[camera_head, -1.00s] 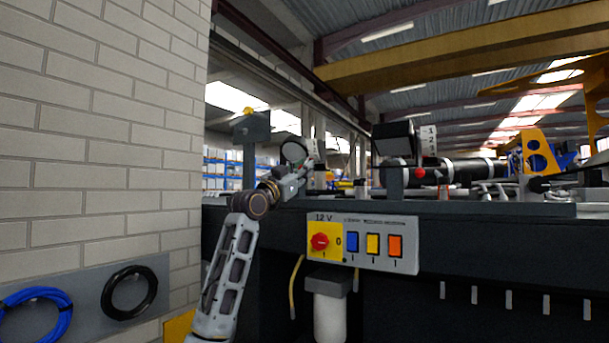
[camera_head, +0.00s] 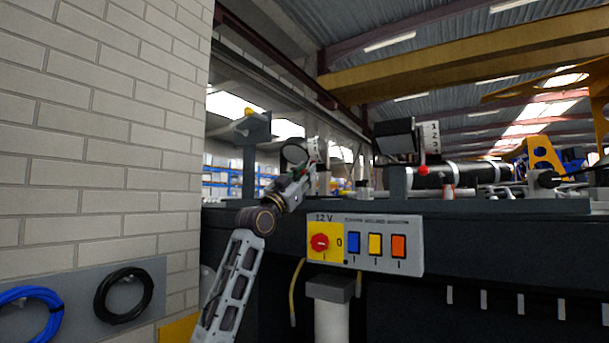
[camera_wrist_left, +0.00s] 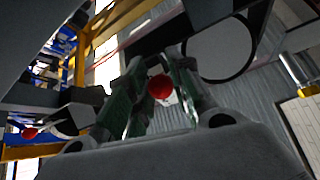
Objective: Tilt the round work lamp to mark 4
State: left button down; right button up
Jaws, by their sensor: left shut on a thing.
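The round work lamp (camera_head: 294,151) is a dark round head on the chassis top, left of centre in the head view. A pale scale plate (camera_head: 316,149) stands beside it; its marks are too small to read. In the left wrist view the lamp's round pale face (camera_wrist_left: 218,50) is at the upper right. My left gripper (camera_head: 308,171) is at the lamp's lower right. In the wrist view its green-padded fingers (camera_wrist_left: 160,100) are shut on a red knob (camera_wrist_left: 159,87). The lamp's exact tilt cannot be read. My right gripper is not in view.
A square lamp (camera_head: 394,137) with a numbered plate (camera_head: 431,137) and a red knob (camera_head: 422,170) stands to the right. A switch panel (camera_head: 365,244) is on the chassis front. A post with a dark box (camera_head: 252,128) stands left of the round lamp, near the brick wall (camera_head: 100,130).

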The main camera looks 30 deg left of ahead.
pick_arm(q)
jog(key=shift+w+f, duration=0.55)
jog(key=shift+f, duration=0.05)
dwell(0.8)
jog(key=c, duration=1.6)
grip_release()
jog(key=shift+d, duration=0.1)
jog(key=o, duration=0.4)
jog(key=shift+w, duration=0.2)
jog(key=shift+c, duration=0.2)
jog(key=shift+s+r, duration=0.25)
jog(key=shift+s, duration=0.1)
jog(key=shift+f, duration=0.15)
jog(key=shift+s+a+f, duration=0.2)
jog(key=shift+s+f, duration=0.1)
jog(key=v, duration=1)
jog(key=shift+s+f, duration=0.2)
jog(key=shift+s, duration=0.05)
